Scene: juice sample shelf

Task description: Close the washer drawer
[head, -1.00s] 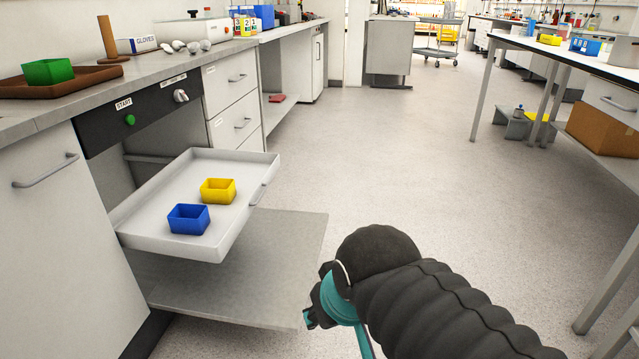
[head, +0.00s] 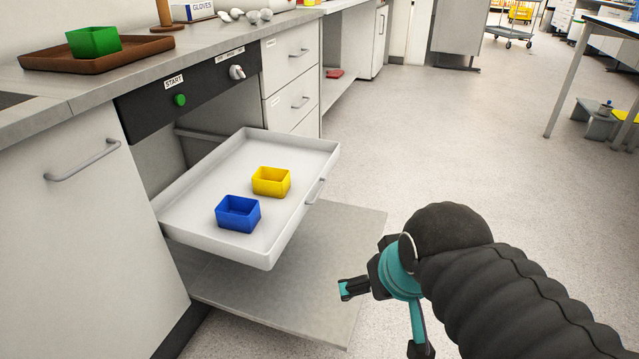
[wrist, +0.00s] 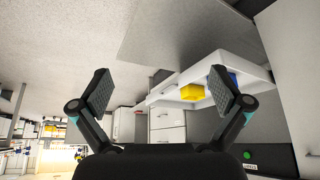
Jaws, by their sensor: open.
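The washer drawer (head: 290,225) is a white tray pulled out from under the dark control panel (head: 190,90). It holds a yellow box (head: 271,182) and a blue box (head: 238,213). A small handle (head: 316,191) is on its front face. In the wrist view, which is upside down, the drawer (wrist: 258,72) shows beyond the right finger with the yellow box (wrist: 192,92). My gripper (head: 352,289) is in front of the drawer, lower and to its right, apart from it. In the wrist view my gripper (wrist: 162,92) has its fingers wide apart with nothing between them.
The lowered washer door (head: 290,290) lies flat below the drawer. A green box (head: 93,42) sits in a brown tray (head: 60,62) on the counter. Closed white drawers (head: 298,55) stand right of the washer.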

